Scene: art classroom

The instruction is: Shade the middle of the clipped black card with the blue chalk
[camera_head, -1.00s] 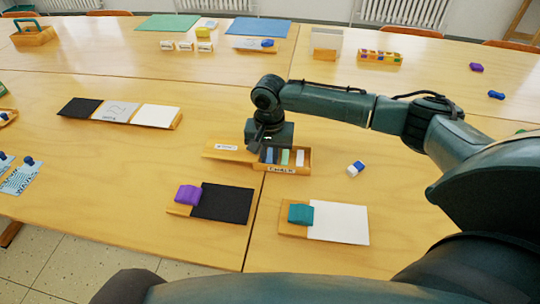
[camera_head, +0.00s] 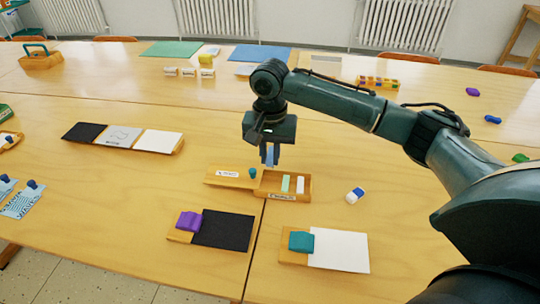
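The black card (camera_head: 225,231) lies on a small wooden board at the front of the table, held at its left end by a purple clip (camera_head: 189,222). The open chalk box (camera_head: 285,196) stands behind it, with a green and a white stick inside. My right gripper (camera_head: 270,160) is above the box, shut on the blue chalk (camera_head: 270,155), which hangs clear of the box between the fingers. My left gripper is not in view.
The box's lid (camera_head: 232,178) lies left of the box, with a small teal piece (camera_head: 252,173) at its right end. A white card (camera_head: 341,250) with a teal clip (camera_head: 301,242) lies to the right of the black card. A blue-and-white eraser (camera_head: 355,195) lies right of the box.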

